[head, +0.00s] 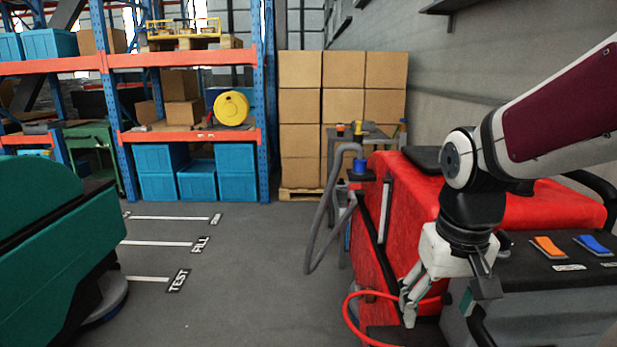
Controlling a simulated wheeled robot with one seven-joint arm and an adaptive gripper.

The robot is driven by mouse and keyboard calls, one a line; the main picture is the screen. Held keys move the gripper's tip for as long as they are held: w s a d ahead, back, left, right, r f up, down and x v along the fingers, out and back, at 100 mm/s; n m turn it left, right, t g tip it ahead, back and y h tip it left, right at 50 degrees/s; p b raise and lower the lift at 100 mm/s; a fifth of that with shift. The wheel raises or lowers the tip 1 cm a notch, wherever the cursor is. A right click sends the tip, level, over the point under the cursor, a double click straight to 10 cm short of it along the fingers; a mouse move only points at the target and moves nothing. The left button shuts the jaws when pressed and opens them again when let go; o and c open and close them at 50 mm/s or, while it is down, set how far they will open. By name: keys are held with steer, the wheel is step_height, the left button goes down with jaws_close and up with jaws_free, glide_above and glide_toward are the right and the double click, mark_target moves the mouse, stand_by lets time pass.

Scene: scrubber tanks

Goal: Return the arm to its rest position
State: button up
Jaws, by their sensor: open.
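My gripper (447,296) hangs at the end of my arm at the right of the head view, pointing down. Its fingers are apart and I see nothing held between them. It is in front of the side of the red scrubber machine (405,215). A red hose (362,294) curves close to the left finger; I cannot tell whether they touch. My arm reaches in from the right edge, above the machine's red top.
A grey hose (322,225) with a blue fitting (359,166) hangs beside the machine. A teal machine (55,255) stands at the left. The floor (240,290) between them is clear, with white marked lines. Shelving (185,137) and stacked cartons (342,110) stand behind.

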steer(key=s+r+t+p, duration=0.1)
steer(key=s+r, duration=0.3)
steer(key=s, duration=0.4)
steer(key=s+r+t+p, duration=0.1)
steer(key=s+r+p, duration=0.2)
steer(key=s+r, duration=0.2)
steer(key=s, duration=0.3)
steer(key=shift+r, duration=0.2)
steer(key=shift+s+t+p, duration=0.3)
steer(key=shift+s+p, duration=0.05)
steer(key=shift+s, duration=0.05)
steer(key=shift+c, duration=1.4)
steer(key=shift+r, duration=0.1)
steer(key=c, duration=0.4)
steer(key=w+a+f+g+y+p, duration=0.1)
steer(key=w+f+p, duration=0.1)
steer(key=w, duration=0.7)
steer(key=w+f+g+p, duration=0.1)
steer(key=w+p, duration=0.2)
steer(key=w, duration=0.5)
steer(key=w+f, duration=0.2)
steer(key=f, duration=0.6)
steer(key=w+f+g, duration=0.1)
steer(key=w+f, duration=0.2)
steer(key=f, duration=0.6)
steer(key=w+f+g, duration=0.1)
steer(key=w+f, duration=0.2)
steer(key=f, duration=0.6)
steer(key=shift+d+f+h+p, duration=0.25)
steer(key=shift+d+h+p, duration=0.05)
